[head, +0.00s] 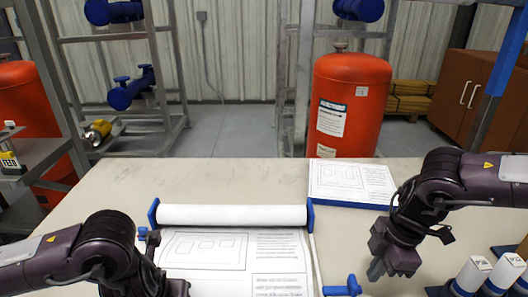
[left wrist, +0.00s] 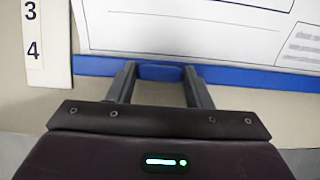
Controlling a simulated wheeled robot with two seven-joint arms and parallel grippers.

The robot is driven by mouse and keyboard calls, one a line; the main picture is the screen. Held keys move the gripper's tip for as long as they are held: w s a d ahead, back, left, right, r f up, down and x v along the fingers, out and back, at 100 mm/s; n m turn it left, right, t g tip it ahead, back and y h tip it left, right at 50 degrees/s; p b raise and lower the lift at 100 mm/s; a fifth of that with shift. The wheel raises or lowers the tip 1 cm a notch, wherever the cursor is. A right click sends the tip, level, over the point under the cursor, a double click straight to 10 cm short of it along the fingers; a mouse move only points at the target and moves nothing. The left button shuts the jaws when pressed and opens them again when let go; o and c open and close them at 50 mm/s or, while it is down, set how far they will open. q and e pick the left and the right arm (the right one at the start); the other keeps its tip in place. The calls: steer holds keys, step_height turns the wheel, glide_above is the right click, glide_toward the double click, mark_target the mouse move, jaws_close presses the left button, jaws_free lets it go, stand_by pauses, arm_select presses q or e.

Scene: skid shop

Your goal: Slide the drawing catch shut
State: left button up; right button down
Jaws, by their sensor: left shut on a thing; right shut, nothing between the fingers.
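The drawing sheet (head: 208,262) lies on the table below a white roll (head: 232,215) with blue end caps. A blue catch-like piece (head: 342,288) sits right of the sheet at the bottom edge of the head view. In the left wrist view, a blue tab (left wrist: 160,73) on a blue edge strip (left wrist: 245,77) lies between the fingers of my left gripper (left wrist: 162,80), which is shut on it. I cannot tell whether this tab is the catch. In the head view the left fingertips are hidden. My right gripper (head: 376,270) is shut and empty, above the table.
A blue-edged drawing board (head: 350,183) lies at the back right. White cylinders with blue bases (head: 472,274) stand at the front right. A red tank (head: 348,100) stands behind the table. A strip marked 3 and 4 (left wrist: 34,45) shows left of the tab. The table's back left (head: 120,187) is clear.

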mark_target(357, 282)
arm_select(q)
steer(key=shift+s+f, duration=0.15)
arm_select(e)
steer(key=shift+f, duration=1.65)
steer(key=shift+a, duration=0.25)
steer(key=shift+a, duration=2.8)
steer(key=shift+r, duration=0.1)
step_height(357, 282, up, 9)
